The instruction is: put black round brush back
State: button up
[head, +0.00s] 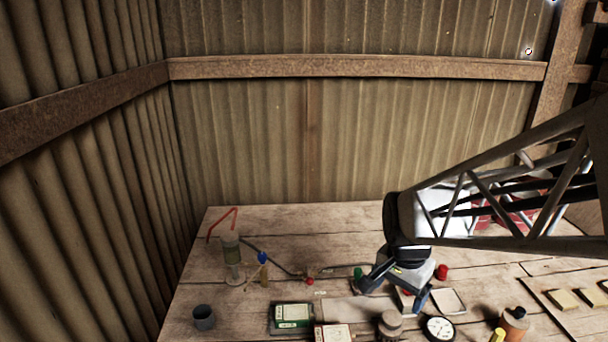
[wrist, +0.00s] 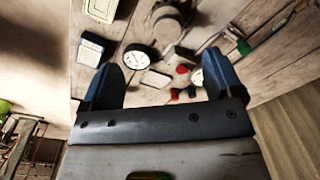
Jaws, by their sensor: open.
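My gripper (head: 393,294) is low over the middle of the table, its two blue fingers spread apart. In the wrist view the gripper (wrist: 160,82) is open, with nothing held between the fingers. I cannot pick out a black round brush with certainty. A greyish round piece with a knob (head: 390,323) stands just in front of the gripper; it also shows in the wrist view (wrist: 167,18). A dark round cup-like piece (head: 204,317) stands at the front left. What lies directly beneath my gripper is partly hidden.
A white dial gauge (head: 438,328), a green-and-white box (head: 291,316), a pale box (head: 333,333) and a brown bottle (head: 514,322) crowd the front. A clear cylinder with red tubing (head: 233,256) stands at the left. The wooden table (head: 320,225) is clear at the back.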

jog(key=s+a+r+n+t, duration=0.2)
jog(key=s+r+n, duration=0.6)
jog(key=s, duration=0.4)
jog(key=shift+a+n, duration=0.8)
